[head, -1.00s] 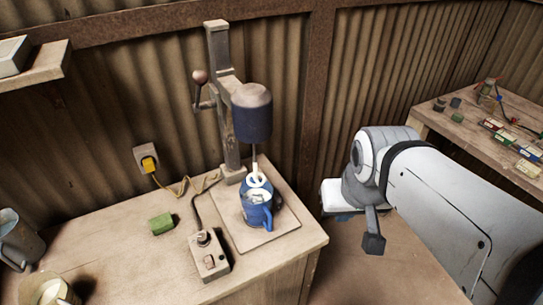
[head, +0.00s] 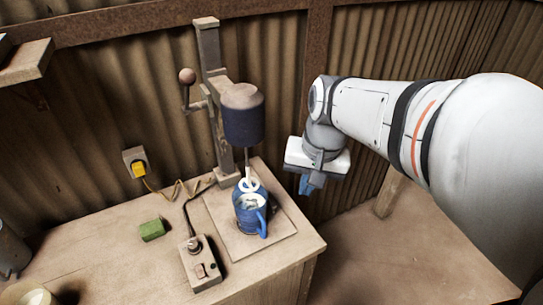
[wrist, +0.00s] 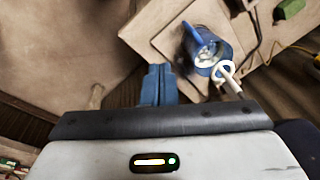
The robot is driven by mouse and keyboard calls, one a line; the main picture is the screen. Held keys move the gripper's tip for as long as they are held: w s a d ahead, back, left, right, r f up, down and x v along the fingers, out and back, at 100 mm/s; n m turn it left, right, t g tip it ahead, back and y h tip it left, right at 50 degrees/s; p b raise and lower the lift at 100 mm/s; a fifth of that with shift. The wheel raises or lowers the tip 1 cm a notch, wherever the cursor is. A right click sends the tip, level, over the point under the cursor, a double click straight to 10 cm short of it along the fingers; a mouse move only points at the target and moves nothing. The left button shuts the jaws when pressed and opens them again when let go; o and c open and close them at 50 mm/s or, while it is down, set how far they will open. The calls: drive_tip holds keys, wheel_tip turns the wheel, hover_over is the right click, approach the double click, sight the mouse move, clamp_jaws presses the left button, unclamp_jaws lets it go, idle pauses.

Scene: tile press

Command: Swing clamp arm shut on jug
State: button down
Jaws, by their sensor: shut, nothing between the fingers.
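The blue jug (head: 248,221) stands upright on the square base plate of the press, its handle (head: 262,223) toward the front right. It also shows at the top of the wrist view (wrist: 222,50), with pale contents inside. A white ring-shaped paddle (head: 249,184) hangs on the press shaft at the jug's mouth. I cannot make out a separate clamp arm in either view. My gripper (head: 306,187) is shut and empty, in the air to the right of the jug and apart from it. Its blue fingers (wrist: 159,84) sit together in the wrist view.
The press's dark motor head (head: 243,118) hangs above the jug, on a post with a knobbed lever (head: 187,77). A switch box (head: 201,267) with a cable and a green block (head: 152,229) lie left of the base plate (head: 285,228). The bench's right edge is near.

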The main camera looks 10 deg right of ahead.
drive_tip(key=w+d+f+m+g+y+b, duration=0.25)
drive_tip(key=w+d+f+m, duration=0.35)
drive_tip(key=w, duration=0.3)
drive_tip(key=w+d+f+m+g+y+b, duration=0.1)
drive_tip(key=w+d+f+m+y+b, duration=0.2)
drive_tip(key=w+f+m, duration=0.45)
drive_tip(key=n+y+p, duration=0.1)
drive_tip(key=n+p, duration=0.1)
approach(271, 201)
drive_tip(key=s+f, duration=0.1)
drive_tip(key=s+d+f, duration=0.1)
drive_tip(key=s, duration=0.1)
drive_tip(key=shift+s+d+f, duration=0.1)
drive_tip(key=shift+s+f, duration=0.15)
drive_tip(key=shift+f, duration=0.1)
drive_tip(key=shift+s+a+f, duration=0.1)
drive_tip(key=shift+a, duration=0.5)
drive_tip(key=shift+s+a+f, duration=0.1)
drive_tip(key=shift+s+a, duration=0.05)
drive_tip(key=shift+a, duration=0.45)
drive_tip(key=shift+s+a+f, duration=0.15)
drive_tip(key=shift+a+f, duration=0.05)
drive_tip(key=shift+a, duration=0.4)
